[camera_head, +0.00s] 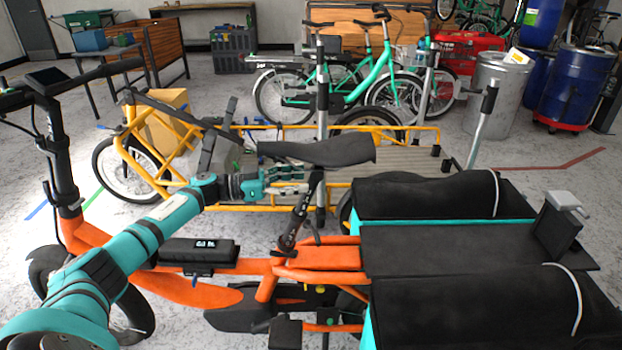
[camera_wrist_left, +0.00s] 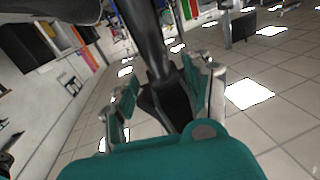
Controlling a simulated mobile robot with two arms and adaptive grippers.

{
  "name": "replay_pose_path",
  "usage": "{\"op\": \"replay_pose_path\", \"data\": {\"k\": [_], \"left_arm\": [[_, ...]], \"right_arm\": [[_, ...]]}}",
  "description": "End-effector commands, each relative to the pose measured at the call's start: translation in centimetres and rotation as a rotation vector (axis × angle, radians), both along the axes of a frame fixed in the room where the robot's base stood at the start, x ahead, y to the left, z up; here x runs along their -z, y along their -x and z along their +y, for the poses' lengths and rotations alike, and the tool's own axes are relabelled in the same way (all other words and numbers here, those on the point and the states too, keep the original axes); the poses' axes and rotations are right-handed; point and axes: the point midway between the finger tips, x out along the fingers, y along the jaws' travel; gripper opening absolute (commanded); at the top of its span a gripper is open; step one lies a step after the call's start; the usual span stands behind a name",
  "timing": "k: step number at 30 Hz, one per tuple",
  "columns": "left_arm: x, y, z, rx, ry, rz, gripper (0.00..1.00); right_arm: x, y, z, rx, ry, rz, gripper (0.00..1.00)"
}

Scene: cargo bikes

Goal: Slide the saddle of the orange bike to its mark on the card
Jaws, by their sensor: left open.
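The orange bike (camera_head: 345,257) stands across the front, with its long black saddle (camera_head: 318,152) on a dark seat post (camera_head: 300,212). My left gripper (camera_head: 300,188) reaches in from the left, just below the saddle, with its fingers at the post. In the left wrist view, the open gripper (camera_wrist_left: 165,85) has a finger on each side of the dark post (camera_wrist_left: 150,45). I cannot tell whether either finger touches it. A dark edge, perhaps the saddle (camera_wrist_left: 45,10), crosses the top left there. I cannot make out the card or its mark. My right gripper is out of view.
Black bags (camera_head: 430,195) sit over the bike's rear. The handlebar (camera_head: 75,75) rises at the left. A yellow cargo bike (camera_head: 285,205) stands close behind. A metal bin (camera_head: 497,90) and blue drums (camera_head: 578,85) stand at the back right.

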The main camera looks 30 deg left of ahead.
Motion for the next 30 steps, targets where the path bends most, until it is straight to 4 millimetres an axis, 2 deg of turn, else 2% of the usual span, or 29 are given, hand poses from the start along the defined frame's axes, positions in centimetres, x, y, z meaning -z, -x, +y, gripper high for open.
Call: {"op": "replay_pose_path", "data": {"k": [6,12,30], "left_arm": [[0.1,3.1,3.5,-0.001,-0.003,0.003,0.5],[0.0,4.7,5.3,-0.001,0.0,0.0,0.5],[-0.1,5.1,5.6,0.001,0.001,-0.002,0.5]], "right_arm": [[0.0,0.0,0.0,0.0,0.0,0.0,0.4],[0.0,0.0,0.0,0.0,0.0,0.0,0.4],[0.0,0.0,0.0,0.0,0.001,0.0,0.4]]}}
